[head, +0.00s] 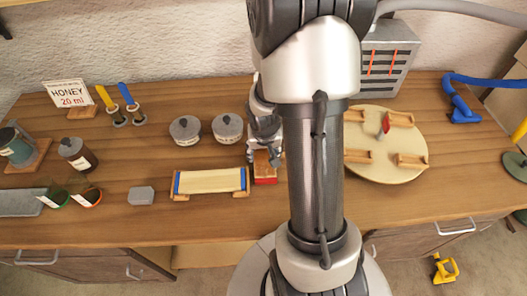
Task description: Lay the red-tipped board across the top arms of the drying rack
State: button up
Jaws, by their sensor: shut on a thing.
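My gripper (264,156) points down at the middle of the workbench, beside my arm. It is shut on a wooden piece with a red end (265,181), which looks like the red-tipped board. Only a short part of this piece shows, just right of a pale board with blue ends (210,181). My arm may hide more of it. The pale board lies level across small wooden supports. I cannot pick out the drying rack with certainty. A round pale disc (385,172) at right carries several wooden holders and a small red piece (385,124).
Two grey lidded pots (227,128) stand just behind and left of my gripper. A grey block (141,195) and jars (77,155) are at left. A grey box with red strips (384,62) and a blue clamp (460,108) are at back right.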

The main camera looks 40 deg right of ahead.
jog(key=o, duration=0.8)
jog(key=shift+o, duration=0.2)
